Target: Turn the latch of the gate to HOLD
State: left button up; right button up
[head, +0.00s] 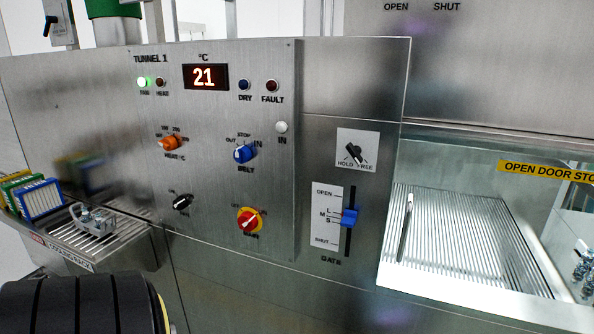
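The gate latch (354,153) is a small black knob on a white plate (345,168) on the steel front panel. The plate reads HOLD at lower left and FREE at lower right. The knob slants from upper left to lower right, its lower end nearer FREE. Below it is the gate lever (349,217), a blue handle in a black vertical slot. Its scale plate (325,213) reads OPEN, L, M, S and SHUT, and the handle sits around M and S. Neither of my grippers is in view, and nothing touches the latch.
The TUNNEL 1 panel (220,200) to the left carries several knobs, lamps and a display (205,77) reading 21. A ribbed bay (460,235) is at right. The space before the latch looks clear.

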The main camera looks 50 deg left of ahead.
aim_at(355, 151)
jog(key=k, duration=0.1)
jog(key=u, duration=1.3)
